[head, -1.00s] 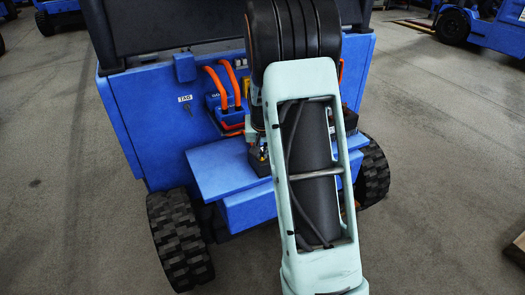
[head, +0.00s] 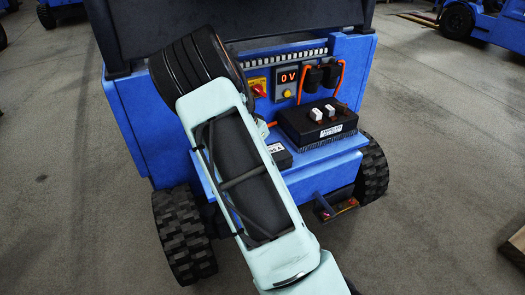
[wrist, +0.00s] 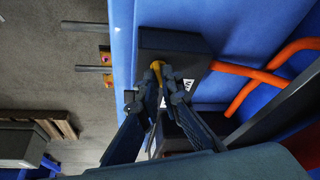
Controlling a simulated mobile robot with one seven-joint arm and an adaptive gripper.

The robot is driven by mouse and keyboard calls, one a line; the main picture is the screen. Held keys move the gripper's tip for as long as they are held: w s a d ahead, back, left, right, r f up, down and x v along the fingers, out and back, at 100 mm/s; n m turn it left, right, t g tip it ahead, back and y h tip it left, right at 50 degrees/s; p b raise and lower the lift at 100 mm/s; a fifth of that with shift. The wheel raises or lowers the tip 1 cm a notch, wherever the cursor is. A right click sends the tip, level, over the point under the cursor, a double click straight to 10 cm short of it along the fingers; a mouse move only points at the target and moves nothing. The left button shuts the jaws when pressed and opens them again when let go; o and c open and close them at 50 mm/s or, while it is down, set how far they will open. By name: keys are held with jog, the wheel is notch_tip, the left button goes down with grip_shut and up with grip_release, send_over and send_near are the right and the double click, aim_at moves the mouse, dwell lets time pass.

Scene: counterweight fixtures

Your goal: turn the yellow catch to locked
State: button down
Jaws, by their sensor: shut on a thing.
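The yellow catch (wrist: 157,67) shows in the wrist view as a small yellow piece on a dark box (wrist: 160,42). My gripper (wrist: 164,82) is shut on it, with the fingertips on either side; they hide part of the catch. In the head view the dark box (head: 280,157) shows partly, on the blue ledge beside my arm. There my arm hides the gripper and the catch. I cannot read which way the catch points or any lock marking.
A black unit (head: 318,122) with two white switches stands right of the box. Behind it are a 0V display (head: 288,75), a red knob on yellow (head: 259,88) and black plugs with orange cables (head: 331,74). Orange cables (wrist: 268,77) run close to my gripper.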

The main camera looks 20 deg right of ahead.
dwell(0.4)
jog(key=c, duration=2.1)
grip_release()
jog(key=v, duration=1.2)
